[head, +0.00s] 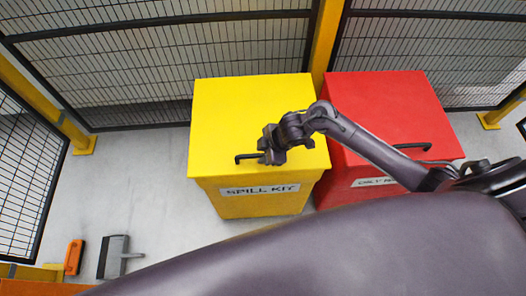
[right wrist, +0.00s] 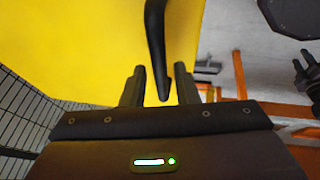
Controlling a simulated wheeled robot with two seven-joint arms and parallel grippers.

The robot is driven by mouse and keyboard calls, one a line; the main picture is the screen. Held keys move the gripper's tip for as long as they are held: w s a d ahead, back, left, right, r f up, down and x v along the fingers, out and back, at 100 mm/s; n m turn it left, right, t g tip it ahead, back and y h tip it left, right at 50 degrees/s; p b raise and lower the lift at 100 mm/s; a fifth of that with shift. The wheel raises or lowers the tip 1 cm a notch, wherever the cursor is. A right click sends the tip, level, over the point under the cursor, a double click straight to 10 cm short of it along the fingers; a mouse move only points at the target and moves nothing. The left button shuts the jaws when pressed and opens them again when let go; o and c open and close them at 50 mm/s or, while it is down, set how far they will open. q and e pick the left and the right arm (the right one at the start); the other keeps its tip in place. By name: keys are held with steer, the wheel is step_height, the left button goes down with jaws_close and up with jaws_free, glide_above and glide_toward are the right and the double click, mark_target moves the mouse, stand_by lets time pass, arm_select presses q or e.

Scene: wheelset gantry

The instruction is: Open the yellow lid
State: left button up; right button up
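The yellow lid (head: 235,105) lies shut on the yellow spill kit bin (head: 262,205), with a black bar handle (head: 247,157) near its front edge. My right gripper (head: 268,146) is over the front part of the lid, at the right end of the handle. In the right wrist view, my right gripper (right wrist: 160,92) is open, and the black handle (right wrist: 155,45) reaches into the gap between its two fingers. The fingers look apart from the handle; depth is hard to judge. My left gripper does not show in the head view.
A red bin (head: 385,105) with its own black handle stands close on the right. Mesh fence panels and yellow posts stand behind. An orange tool (head: 74,256) and a grey dustpan (head: 114,256) lie on the floor at left.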

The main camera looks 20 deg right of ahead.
jaws_close()
steer(key=shift+r, duration=0.1)
